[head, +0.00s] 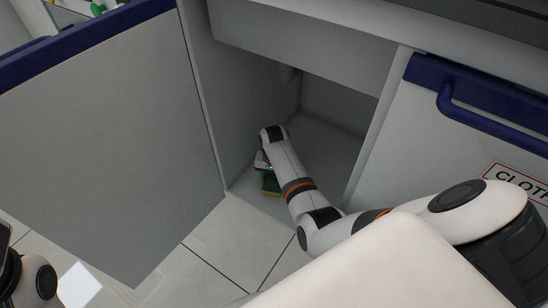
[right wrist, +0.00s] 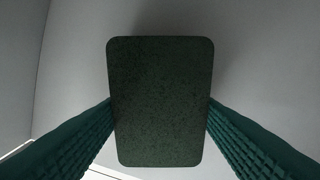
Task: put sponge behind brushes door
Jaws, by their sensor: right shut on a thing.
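The sponge (head: 271,184) shows as a small green and yellow block inside the open cabinet, near the front of its floor. In the right wrist view the sponge's dark green face (right wrist: 160,100) fills the middle, between two green ridged fingers. My right gripper (head: 266,167) is shut on the sponge, partly hidden by my own arm in the head view. The open cabinet door (head: 110,130) with a blue top edge is swung out to the left. No brushes label shows on it. My left gripper cannot be made out; only a dark arm part shows at the lower left.
A closed door (head: 430,140) to the right has a blue handle (head: 480,118) and a label reading "CLOTH". Tiled floor (head: 225,245) lies in front.

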